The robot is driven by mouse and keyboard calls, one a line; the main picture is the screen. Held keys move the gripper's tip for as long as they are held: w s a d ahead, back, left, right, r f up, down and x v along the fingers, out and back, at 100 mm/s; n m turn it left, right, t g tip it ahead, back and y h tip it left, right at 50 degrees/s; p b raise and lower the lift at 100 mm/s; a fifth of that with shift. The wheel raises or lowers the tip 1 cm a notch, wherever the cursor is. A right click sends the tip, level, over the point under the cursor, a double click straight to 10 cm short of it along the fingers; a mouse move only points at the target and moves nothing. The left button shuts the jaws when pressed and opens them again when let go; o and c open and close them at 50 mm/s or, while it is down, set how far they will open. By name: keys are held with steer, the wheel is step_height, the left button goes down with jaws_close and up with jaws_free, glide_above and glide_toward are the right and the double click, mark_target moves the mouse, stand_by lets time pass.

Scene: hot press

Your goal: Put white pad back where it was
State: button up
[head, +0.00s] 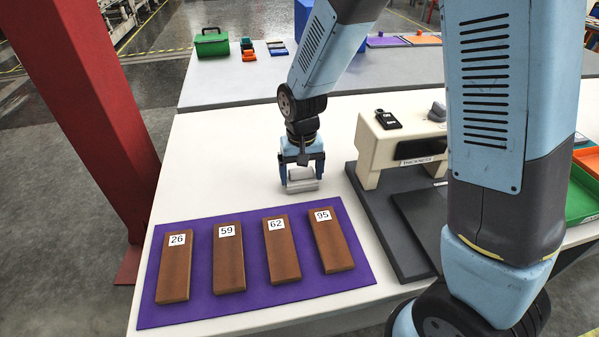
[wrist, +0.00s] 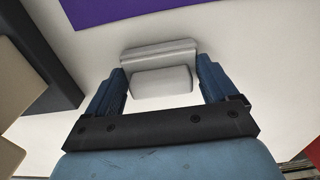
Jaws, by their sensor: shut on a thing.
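The white pad (head: 302,183) is a small whitish-grey block with a wider base and a raised grip. It is between the fingers of my gripper (head: 302,162), over the white table (head: 225,150) just behind the purple mat. My gripper points down and is shut on the pad. In the wrist view, the pad's grip (wrist: 161,83) lies between the two blue fingers, and its base edge (wrist: 158,54) shows beyond them. I cannot tell whether the pad's underside touches the table.
The purple mat (head: 200,312) holds several brown blocks labelled 26, 59, 62 and 95. To the right is a cream press (head: 372,150) on a dark base (head: 385,235). Green (head: 585,195) and orange (head: 588,160) trays stand far right. White table left of my gripper is clear.

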mark_target(301, 171)
steer(key=o, duration=0.8)
step_height(301, 171, up, 12)
steer(key=s+d+r+m+t, duration=0.1)
steer(key=s+d+r+t, duration=0.15)
steer(key=d+r, duration=0.95)
steer(key=shift+s+d+r+m+t, duration=0.3)
steer(key=shift+s+d+r+t, duration=0.25)
steer(key=shift+s+d, duration=1.6)
steer(key=shift+s+d+r+m+t, duration=0.3)
steer(key=shift+s+d+r+t, duration=0.2)
steer(key=shift+s+d, duration=1.65)
steer(key=shift+s+d+r+m+t, duration=0.3)
steer(key=shift+s+d+r+t, duration=0.25)
steer(key=shift+s+d, duration=1.6)
steer(key=shift+w+d, duration=0.35)
steer(key=shift+w, duration=0.05)
